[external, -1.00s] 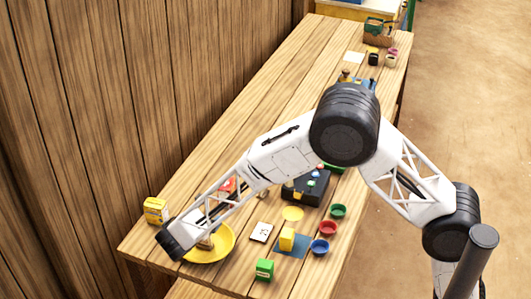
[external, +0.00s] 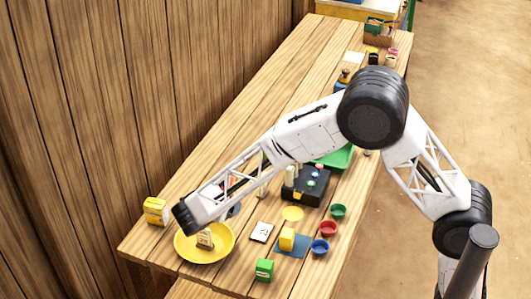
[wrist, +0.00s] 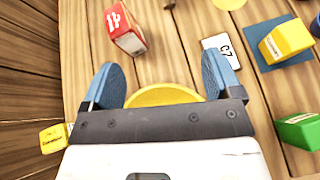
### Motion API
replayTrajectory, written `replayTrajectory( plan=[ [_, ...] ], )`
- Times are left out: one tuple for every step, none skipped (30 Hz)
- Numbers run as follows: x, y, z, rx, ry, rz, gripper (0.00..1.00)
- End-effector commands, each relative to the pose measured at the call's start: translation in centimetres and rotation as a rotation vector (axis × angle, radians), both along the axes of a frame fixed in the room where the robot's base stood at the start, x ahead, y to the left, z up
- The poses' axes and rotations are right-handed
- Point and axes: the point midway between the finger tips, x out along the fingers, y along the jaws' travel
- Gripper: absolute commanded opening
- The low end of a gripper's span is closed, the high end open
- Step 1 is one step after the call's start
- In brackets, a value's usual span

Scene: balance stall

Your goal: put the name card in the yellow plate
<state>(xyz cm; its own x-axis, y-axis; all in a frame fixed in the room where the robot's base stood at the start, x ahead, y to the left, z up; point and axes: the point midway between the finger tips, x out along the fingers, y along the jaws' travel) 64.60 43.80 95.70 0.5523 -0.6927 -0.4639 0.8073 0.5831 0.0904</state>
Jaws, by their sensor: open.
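The yellow plate (external: 188,254) lies at the near left end of the table. A small card-like piece with a white marked face and brown parts, which looks like the name card (external: 204,238), sits in it, seemingly upright; its writing is too small to read. In the wrist view, the plate's rim (wrist: 165,95) shows behind my gripper (wrist: 160,64). My gripper has its two blue fingers wide apart with nothing between them. The card-like piece is hidden in the wrist view.
A flat white card marked C7 (external: 261,232) lies right of the plate. A yellow block (external: 287,239) sits on a blue mat. A green box (external: 264,269), a yellow tin (external: 155,210), a red box (wrist: 124,30) and small bowls (external: 328,228) stand around.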

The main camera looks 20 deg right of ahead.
Motion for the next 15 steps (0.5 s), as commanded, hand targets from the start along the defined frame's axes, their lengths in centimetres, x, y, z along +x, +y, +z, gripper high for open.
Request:
replayTrajectory(
  plan=[
    [0.1,-1.7,1.1,0.03,-0.005,-0.035,0.84],
    [0.0,-2.6,1.6,0.048,-0.007,-0.058,0.84],
    [0.0,-4.0,2.3,0.073,-0.012,-0.09,0.84],
    [-0.1,-4.9,2.8,0.092,-0.014,-0.113,0.84],
    [-0.2,-5.9,3.3,0.11,-0.017,-0.136,0.84],
    [-0.4,-7.1,3.9,0.136,-0.021,-0.168,0.84],
    [-0.5,-8.0,4.5,0.156,-0.025,-0.191,0.84],
    [-0.7,-9.0,4.9,0.175,-0.029,-0.215,0.84],
    [-0.9,-10.2,5.5,0.2,-0.034,-0.245,0.84],
    [-1.2,-11.1,6.0,0.219,-0.039,-0.27,0.84],
    [-1.4,-12.1,6.4,0.236,-0.043,-0.293,0.84],
    [-1.7,-13.2,7.0,0.262,-0.049,-0.325,0.84],
    [-1.9,-14.1,7.4,0.281,-0.053,-0.347,0.84],
    [-2.2,-15.0,7.8,0.3,-0.059,-0.372,0.84],
    [-2.6,-16.1,8.4,0.325,-0.066,-0.401,0.84]
  ],
)
